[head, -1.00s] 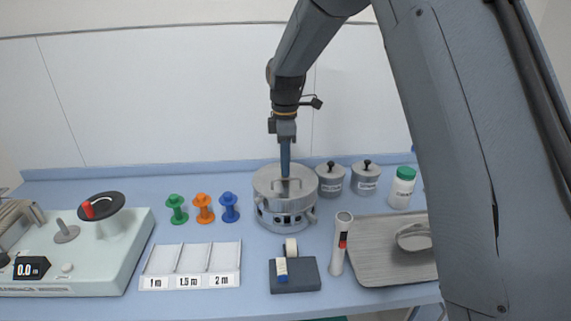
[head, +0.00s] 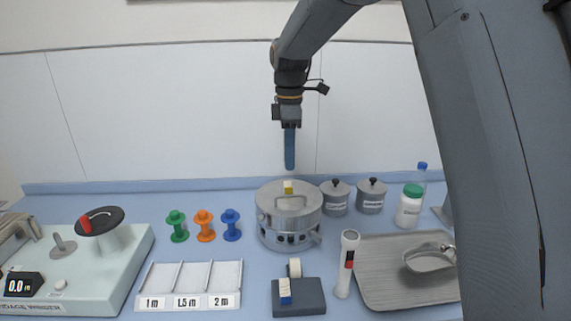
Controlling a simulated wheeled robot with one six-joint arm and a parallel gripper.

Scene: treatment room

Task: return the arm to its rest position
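My arm reaches in from the top right of the head view. The drum's lid (head: 275,200) is on, with a raised handle and a small yellow and white piece (head: 288,187) on top.
Two lidded jars (head: 335,199), a green-capped bottle (head: 409,208) and a metal tray (head: 385,292) stand right of the drum. Coloured spools (head: 204,228), a three-slot holder (head: 190,303) and a winder machine (head: 75,265) are left. An upright tube (head: 346,262) stands in front.

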